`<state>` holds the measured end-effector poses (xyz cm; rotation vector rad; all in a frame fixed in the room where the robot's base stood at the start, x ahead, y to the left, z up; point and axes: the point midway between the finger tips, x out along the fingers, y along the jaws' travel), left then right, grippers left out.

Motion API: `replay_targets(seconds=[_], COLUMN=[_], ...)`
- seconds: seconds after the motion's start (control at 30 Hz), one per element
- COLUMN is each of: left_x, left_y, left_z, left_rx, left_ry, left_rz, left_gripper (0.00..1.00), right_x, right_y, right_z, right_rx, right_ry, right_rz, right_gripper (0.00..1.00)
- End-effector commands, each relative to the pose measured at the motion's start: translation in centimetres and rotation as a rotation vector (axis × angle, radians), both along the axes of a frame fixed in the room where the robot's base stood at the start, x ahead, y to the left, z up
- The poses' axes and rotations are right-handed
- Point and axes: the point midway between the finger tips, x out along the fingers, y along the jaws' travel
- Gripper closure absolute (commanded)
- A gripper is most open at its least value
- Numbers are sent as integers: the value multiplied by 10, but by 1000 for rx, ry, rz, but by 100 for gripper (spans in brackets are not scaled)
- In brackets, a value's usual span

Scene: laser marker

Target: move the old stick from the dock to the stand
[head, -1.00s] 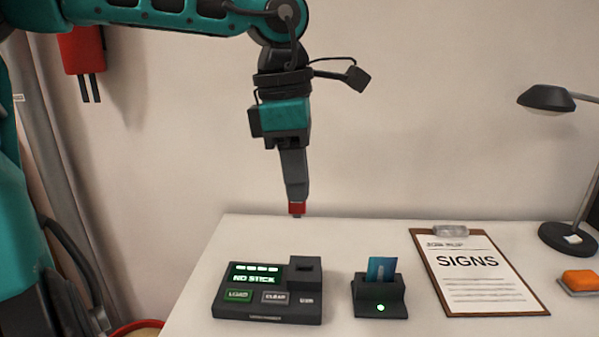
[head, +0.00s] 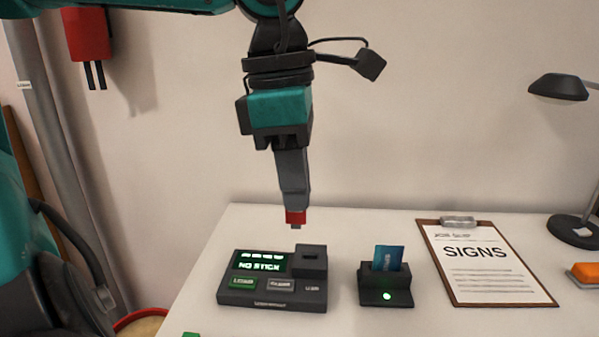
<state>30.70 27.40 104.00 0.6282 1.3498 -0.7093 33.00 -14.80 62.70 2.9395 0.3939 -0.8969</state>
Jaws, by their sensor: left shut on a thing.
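My left gripper (head: 294,206) points down and is shut on a small red stick (head: 295,217) with a metal tip at its lower end. It holds the stick in the air above the dock (head: 270,298), apart from it. The dock is a black box with a lit screen reading "NO STICK", a green and a grey button, and a raised block with a slot (head: 311,257) at its back right. No thing in view is plainly the stand. My right gripper is not in view.
A black holder (head: 387,292) with a blue card (head: 389,257) and a green light stands right of the dock. Further right are a clipboard (head: 482,264) reading "SIGNS", a lamp (head: 562,88) and an orange block (head: 585,272). A green thing (head: 190,334) barely shows at the bottom edge.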

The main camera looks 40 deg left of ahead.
Motion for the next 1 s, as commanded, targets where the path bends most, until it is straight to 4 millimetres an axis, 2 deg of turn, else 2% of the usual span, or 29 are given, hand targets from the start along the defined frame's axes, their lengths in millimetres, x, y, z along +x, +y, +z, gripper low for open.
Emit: replay_targets(seconds=[0.43,1.0], left_x=[-34,-37], left_y=[-25,-27], left_z=[0,0], left_rx=[1,0], left_ry=[-1,0], left_rz=[-1,0], left_gripper=[100,100], right_x=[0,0], right_y=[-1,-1], right_z=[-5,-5], right_rx=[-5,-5], right_ry=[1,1], right_rz=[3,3], right_gripper=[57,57])
